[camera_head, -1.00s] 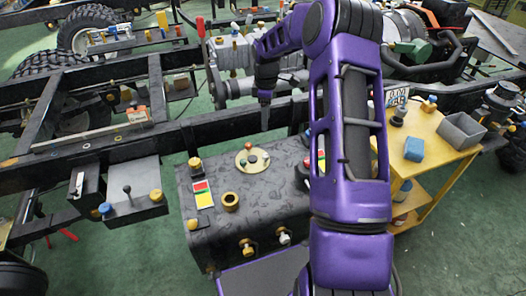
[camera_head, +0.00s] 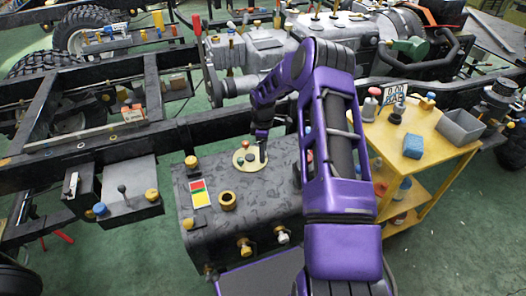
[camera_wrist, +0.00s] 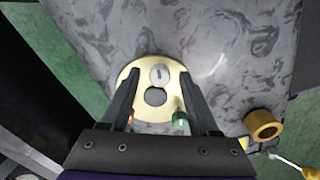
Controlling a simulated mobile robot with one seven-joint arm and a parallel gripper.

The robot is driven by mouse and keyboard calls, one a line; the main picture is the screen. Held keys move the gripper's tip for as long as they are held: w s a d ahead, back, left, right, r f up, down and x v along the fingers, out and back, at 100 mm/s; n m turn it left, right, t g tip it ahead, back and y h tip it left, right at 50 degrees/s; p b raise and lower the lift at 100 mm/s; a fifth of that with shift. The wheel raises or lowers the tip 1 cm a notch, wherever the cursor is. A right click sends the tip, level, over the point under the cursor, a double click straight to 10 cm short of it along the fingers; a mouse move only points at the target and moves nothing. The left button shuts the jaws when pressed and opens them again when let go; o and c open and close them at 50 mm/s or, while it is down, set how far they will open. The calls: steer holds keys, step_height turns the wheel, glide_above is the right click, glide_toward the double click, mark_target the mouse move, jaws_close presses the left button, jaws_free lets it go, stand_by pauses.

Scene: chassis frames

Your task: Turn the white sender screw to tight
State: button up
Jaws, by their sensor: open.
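The round brass sender plate (camera_wrist: 141,84) lies on top of the dark grey tank (camera_head: 285,180). The pale sender screw (camera_wrist: 159,75), with a slot across its head, sits near the plate's far edge in the wrist view. My gripper (camera_wrist: 160,73) is open and points down over the plate, with one finger on each side of the screw. No contact between fingers and screw shows. A dark round spot (camera_wrist: 155,97), a green screw (camera_wrist: 180,120) and a partly hidden orange-red one (camera_wrist: 131,118) are also on the plate. In the head view my gripper (camera_head: 262,146) hides part of the plate.
A brass filler neck (camera_head: 227,200) and a red, green and yellow label (camera_head: 201,193) are on the tank top. Brass and white fittings (camera_head: 282,236) stick out of its front. A black frame rail (camera_head: 170,140) runs behind. A yellow cart (camera_head: 443,150) stands right.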

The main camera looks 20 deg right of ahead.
jaws_close()
stand_by(0.3)
steer(key=shift+m, duration=0.3)
steer(key=m+b, duration=0.1)
steer(key=m, duration=0.9)
steer(key=shift+m, duration=2.2)
